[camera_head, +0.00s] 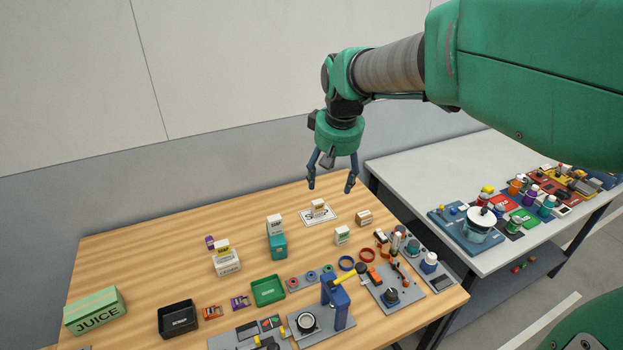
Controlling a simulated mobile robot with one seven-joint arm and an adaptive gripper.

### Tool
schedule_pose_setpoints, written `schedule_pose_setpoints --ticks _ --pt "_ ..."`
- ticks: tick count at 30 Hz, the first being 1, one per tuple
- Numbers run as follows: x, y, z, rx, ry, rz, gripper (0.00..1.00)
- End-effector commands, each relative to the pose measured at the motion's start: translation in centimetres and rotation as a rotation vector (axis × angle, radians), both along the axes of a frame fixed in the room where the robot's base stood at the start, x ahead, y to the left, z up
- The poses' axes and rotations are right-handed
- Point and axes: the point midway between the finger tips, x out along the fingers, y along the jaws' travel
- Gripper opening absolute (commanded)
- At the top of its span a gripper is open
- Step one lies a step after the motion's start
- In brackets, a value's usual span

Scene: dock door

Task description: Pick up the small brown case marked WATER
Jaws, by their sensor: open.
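Two small brown cases stand near the back right of the wooden table (130,268). One small brown case (364,219) stands on bare wood. The other small brown case (319,208) sits on a white sheet with dark lettering (306,218). The print on both is too small to read, so I cannot tell which is marked WATER. My gripper (331,188) is open and empty, pointing down. In the picture it is just above the case on the sheet and up and left of the other; it touches neither.
A teal box with a white one on top (277,245), stacked pale boxes (226,264) and a small white-and-green box (342,235) stand nearby. Trays, tools and a green JUICE box (96,310) are nearer the front. A grey table (420,171) adjoins at right.

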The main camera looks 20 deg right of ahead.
Motion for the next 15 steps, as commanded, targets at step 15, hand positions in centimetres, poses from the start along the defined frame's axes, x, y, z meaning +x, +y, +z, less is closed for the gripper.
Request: schedule_pose_setpoints --ticks 15 --pt "10.2 -8.7 -6.3 0.003 0.100 -0.002 0.67"
